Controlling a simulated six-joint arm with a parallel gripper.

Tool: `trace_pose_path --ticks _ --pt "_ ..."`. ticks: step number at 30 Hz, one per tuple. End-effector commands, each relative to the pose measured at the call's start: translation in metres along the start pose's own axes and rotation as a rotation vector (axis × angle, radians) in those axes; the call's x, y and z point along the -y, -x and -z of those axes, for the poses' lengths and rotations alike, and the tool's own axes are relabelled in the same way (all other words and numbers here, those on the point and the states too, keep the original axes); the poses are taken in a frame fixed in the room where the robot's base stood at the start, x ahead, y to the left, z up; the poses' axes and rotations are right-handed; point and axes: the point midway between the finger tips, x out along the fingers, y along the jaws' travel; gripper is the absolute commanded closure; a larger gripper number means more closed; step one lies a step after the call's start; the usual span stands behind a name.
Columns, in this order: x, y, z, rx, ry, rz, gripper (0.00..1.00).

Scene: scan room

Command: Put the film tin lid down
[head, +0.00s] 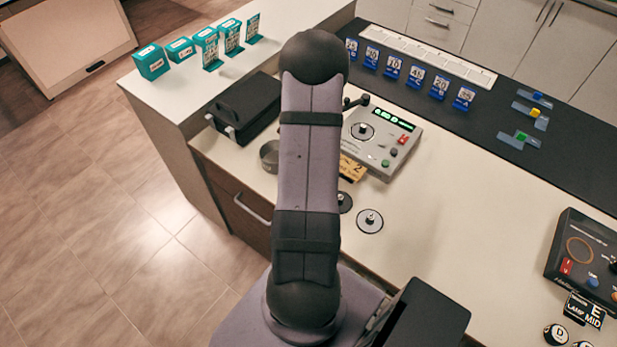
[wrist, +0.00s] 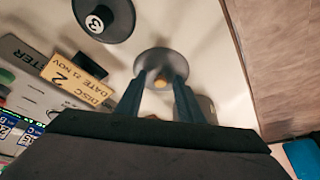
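The film tin lid (wrist: 150,62) is a round grey disc at the fingertips in the wrist view, with a small tan knob. My gripper (wrist: 160,85) has its two fingers on either side of that knob and appears shut on it. The lid looks held above the pale counter, though its height is hard to judge. A small grey open tin (head: 269,157) stands on the counter just left of my arm in the head view. A grey shape (wrist: 207,108) behind the right finger may be this tin. My gripper and the lid are hidden behind my arm in the head view.
A yellow disc-date plate (head: 352,169) lies beside the grey device (head: 382,142); the plate also shows in the wrist view (wrist: 75,78). A disc marked 3 (wrist: 103,16) lies nearby. A black case (head: 245,107) stands at left. The counter front right of the labelled disc (head: 370,221) is clear.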

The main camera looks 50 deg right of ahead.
Motion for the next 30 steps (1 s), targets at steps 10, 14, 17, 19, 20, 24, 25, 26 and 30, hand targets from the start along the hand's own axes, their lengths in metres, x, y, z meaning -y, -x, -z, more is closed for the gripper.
trace_pose_path --ticks 10,14,17,19,20,24,25,26,30 --pt "0.0 0.002 0.001 0.0 0.0 0.0 0.66" --pt "0.0 0.008 0.002 -0.002 -0.001 0.0 0.66" --pt "0.0 0.018 0.002 -0.002 0.001 0.0 0.66" --pt "0.0 0.027 0.003 -0.002 0.001 -0.001 0.66" --pt "0.0 0.031 0.002 -0.002 0.001 -0.001 0.66" --pt "0.0 0.06 0.004 -0.004 0.0 -0.001 0.66" --pt "0.0 0.067 0.004 -0.003 0.001 -0.001 0.66" --pt "0.0 0.073 0.004 -0.002 0.0 -0.001 0.66" --pt "0.0 0.097 0.003 -0.001 -0.001 -0.001 0.66"
